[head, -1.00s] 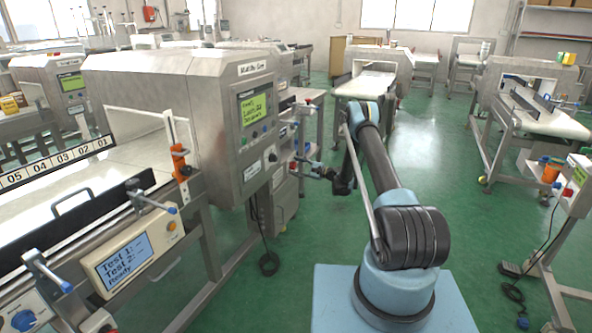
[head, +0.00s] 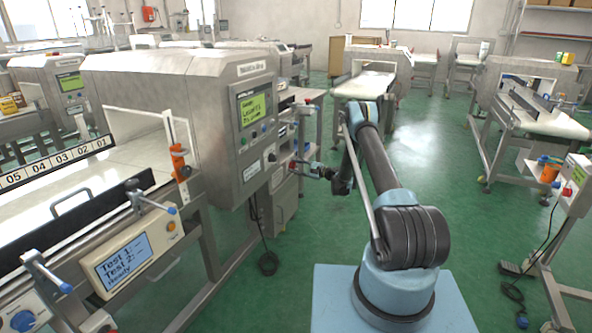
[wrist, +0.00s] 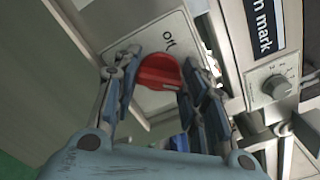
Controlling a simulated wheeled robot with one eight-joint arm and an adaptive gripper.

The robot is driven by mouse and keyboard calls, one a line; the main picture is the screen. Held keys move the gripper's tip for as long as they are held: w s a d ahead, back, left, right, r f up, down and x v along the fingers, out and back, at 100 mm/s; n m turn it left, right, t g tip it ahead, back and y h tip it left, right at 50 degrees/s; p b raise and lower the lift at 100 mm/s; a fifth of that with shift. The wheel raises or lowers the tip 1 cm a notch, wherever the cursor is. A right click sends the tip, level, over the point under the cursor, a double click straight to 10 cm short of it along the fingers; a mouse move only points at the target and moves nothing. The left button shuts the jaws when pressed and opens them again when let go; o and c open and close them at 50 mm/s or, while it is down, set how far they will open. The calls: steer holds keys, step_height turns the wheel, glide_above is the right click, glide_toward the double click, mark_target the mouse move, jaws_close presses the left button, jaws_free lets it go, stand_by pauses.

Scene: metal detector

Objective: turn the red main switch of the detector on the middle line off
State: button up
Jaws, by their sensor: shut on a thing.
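The red main switch (wrist: 158,71) is a round red knob on a pale plate in the wrist view, with "Off" lettering beside it. My gripper (wrist: 161,78) is shut on the knob, one blue-grey finger on each side. In the head view my gripper (head: 308,167) reaches the right side of the metal detector (head: 150,78), a large steel housing with a green screen (head: 253,109). The knob is small and mostly hidden by the fingers there, so I cannot read its turn angle in that view.
A grey selector knob (wrist: 276,86) sits on a panel to the right of the switch. A conveyor belt (head: 75,195) runs through the detector. A test display (head: 125,258) stands at its front rail. Green floor (head: 450,220) is open to the right of my arm.

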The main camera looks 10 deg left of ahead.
steer(key=shift+f+n, duration=0.2)
steer(key=shift+n, duration=4.1)
steer(key=shift+f+n, duration=0.2)
steer(key=shift+n, duration=4.1)
steer(key=o, duration=1.1)
steer(key=shift+c, duration=0.2)
steer(key=shift+d, duration=0.1)
steer(key=v, duration=0.7)
steer(key=shift+d, duration=0.4)
